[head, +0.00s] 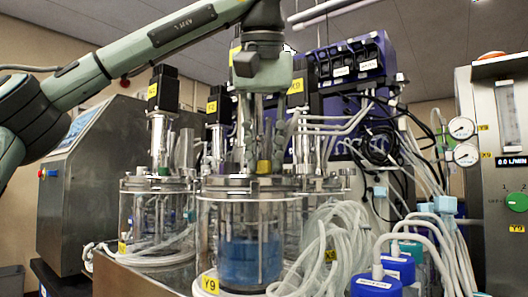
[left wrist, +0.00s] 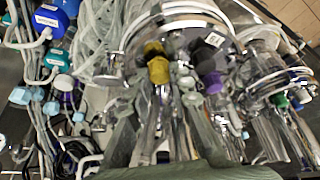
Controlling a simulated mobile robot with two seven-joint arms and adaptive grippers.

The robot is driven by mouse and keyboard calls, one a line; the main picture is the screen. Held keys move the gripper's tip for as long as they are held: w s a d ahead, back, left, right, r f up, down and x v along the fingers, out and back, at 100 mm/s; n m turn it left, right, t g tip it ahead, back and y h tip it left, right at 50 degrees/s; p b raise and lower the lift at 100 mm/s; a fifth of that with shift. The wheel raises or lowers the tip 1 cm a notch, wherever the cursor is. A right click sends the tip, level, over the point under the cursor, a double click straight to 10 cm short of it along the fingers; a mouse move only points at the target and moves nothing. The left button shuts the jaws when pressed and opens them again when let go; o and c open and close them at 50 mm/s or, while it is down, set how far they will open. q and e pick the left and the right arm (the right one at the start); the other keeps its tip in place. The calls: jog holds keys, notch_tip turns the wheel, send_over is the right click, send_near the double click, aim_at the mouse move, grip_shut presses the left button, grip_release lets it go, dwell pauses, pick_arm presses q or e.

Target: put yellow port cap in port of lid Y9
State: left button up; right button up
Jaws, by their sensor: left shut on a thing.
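The Y9 vessel (head: 240,240) stands at the front with blue liquid in it and a yellow Y9 tag. Its round metal lid (head: 225,183) carries several fittings; the lid's rim also shows in the left wrist view. My left gripper (head: 262,158) reaches down from above to the lid and is shut on the yellow port cap (head: 263,167). My right gripper is not in view.
Another vessel (head: 150,215) stands behind left. Coiled clear tubing (head: 330,240) and blue-capped bottles (head: 376,285) crowd the right side.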

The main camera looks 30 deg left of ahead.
pick_arm(q)
jog(key=shift+f, duration=0.2)
jog(key=o, duration=0.9)
jog(key=shift+c, duration=0.2)
jog(key=shift+r, duration=0.15)
jog(key=v, duration=1.2)
